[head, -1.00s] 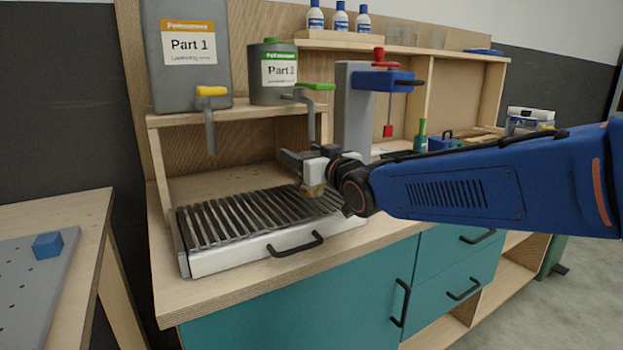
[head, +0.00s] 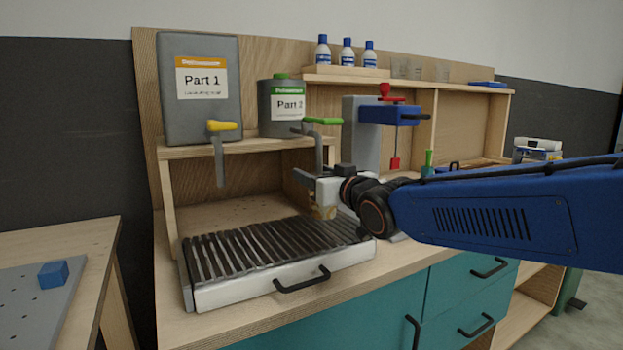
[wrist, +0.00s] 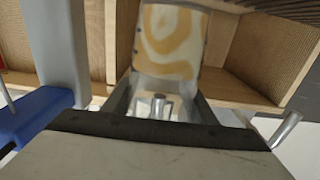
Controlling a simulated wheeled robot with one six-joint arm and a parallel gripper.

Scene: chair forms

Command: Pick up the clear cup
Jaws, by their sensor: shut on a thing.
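The clear cup (wrist: 172,42) holds a swirled orange and cream content, seen through its wall in the wrist view. My gripper (wrist: 160,92) is shut on the cup. In the head view the cup (head: 323,212) shows small below my gripper (head: 318,190), over the back right end of the slatted drip tray (head: 235,292). Whether the cup touches the slats cannot be told. Part of the cup is hidden by the gripper.
The Part 1 tank (head: 195,120) and Part 2 tank (head: 282,125) stand on a shelf with spouts hanging near my gripper. A blue and red press (head: 390,115) stands behind my arm. Other clear cups (head: 405,69) sit on the top shelf.

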